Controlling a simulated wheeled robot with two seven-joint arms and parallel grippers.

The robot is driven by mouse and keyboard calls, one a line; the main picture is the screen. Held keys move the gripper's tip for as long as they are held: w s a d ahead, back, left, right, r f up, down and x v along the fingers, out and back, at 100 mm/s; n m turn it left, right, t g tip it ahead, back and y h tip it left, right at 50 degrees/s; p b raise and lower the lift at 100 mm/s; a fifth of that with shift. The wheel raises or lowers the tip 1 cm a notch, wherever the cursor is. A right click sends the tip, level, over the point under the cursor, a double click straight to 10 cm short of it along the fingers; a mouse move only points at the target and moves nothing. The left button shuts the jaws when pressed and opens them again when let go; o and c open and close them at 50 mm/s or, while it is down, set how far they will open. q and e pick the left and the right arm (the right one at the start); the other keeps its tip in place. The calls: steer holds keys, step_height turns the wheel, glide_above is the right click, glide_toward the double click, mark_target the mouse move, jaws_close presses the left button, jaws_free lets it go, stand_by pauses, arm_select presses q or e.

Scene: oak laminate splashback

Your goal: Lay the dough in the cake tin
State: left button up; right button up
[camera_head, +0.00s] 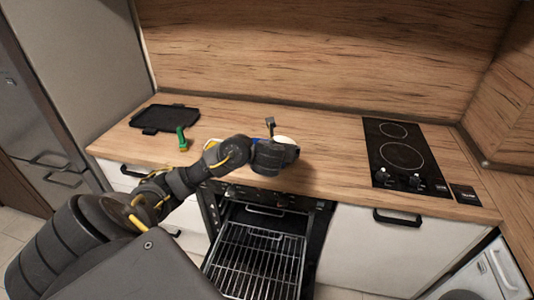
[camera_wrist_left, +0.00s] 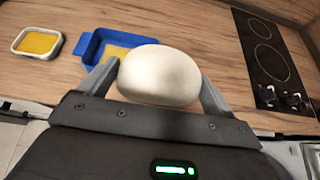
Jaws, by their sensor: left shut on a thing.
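The dough is a smooth, pale, rounded lump (camera_wrist_left: 160,75), held between the two fingers of my left gripper (camera_wrist_left: 160,88) in the left wrist view. In the head view, a pale bit of the dough (camera_head: 284,140) shows behind my left gripper (camera_head: 272,135), over the worktop. A blue rectangular tin (camera_wrist_left: 90,45) with a yellowish inside lies on the worktop beyond the dough, slightly to its left; the dough hides part of it. In the head view my wrist hides most of this tin. My right gripper is in neither view.
A small white dish with yellow contents (camera_wrist_left: 17,40) is left of the blue tin. A black tray (camera_head: 165,117) and a green object (camera_head: 182,140) lie on the left worktop. A black hob (camera_head: 403,157) is right. The oven below is open, its rack (camera_head: 258,262) showing.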

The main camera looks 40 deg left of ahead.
arm_select(q)
steer(key=w+a+f+b, duration=0.2)
steer(key=a, duration=0.1)
steer(key=w+a+f+b, duration=0.2)
steer(key=a+f, duration=0.1)
steer(key=a, duration=0.1)
steer(key=w+a+f+b, duration=0.2)
steer(key=a+f, duration=0.1)
steer(key=a, duration=0.1)
steer(key=shift+a+f, duration=0.15)
steer(key=shift+a, duration=0.05)
steer(key=shift+w+a+f, duration=0.35)
steer(key=shift+a+f, duration=0.05)
steer(key=shift+f, duration=0.25)
step_height(320, 180, down, 3)
steer(key=shift+w+a+f, duration=0.1)
steer(key=shift+a+f, duration=0.05)
steer(key=shift+f, duration=0.05)
